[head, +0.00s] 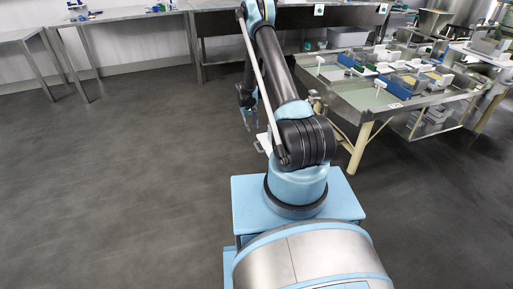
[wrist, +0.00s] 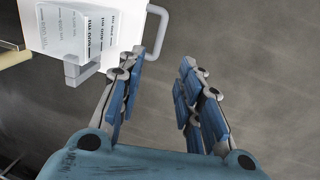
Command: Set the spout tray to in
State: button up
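In the wrist view my gripper (wrist: 160,64) is open, with its two blue-padded fingers apart and only dark floor showing between them. A white part with printed labels (wrist: 85,28) is at the upper left, beyond the left finger. A pale bent bar (wrist: 160,28) sticks out from its right side and passes close to the left fingertip; I cannot tell whether they touch. A grey bracket (wrist: 82,72) hangs at its lower edge. I cannot tell for certain which of these is the spout tray.
In the head view a steel table (head: 350,97) with trays and blue and white items stands at the right, its cream leg (head: 361,146) near my arm. Benches (head: 125,14) line the back wall. The floor (head: 110,170) at left is clear.

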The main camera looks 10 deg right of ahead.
aim_at(257, 147)
jog(key=d+f, duration=0.1)
jog(key=f, duration=0.4)
jog(key=d+f, duration=0.1)
jog(key=f, duration=0.5)
jog(key=d+f, duration=0.1)
jog(key=f, duration=0.5)
jog(key=shift+w, duration=0.35)
grip_shut()
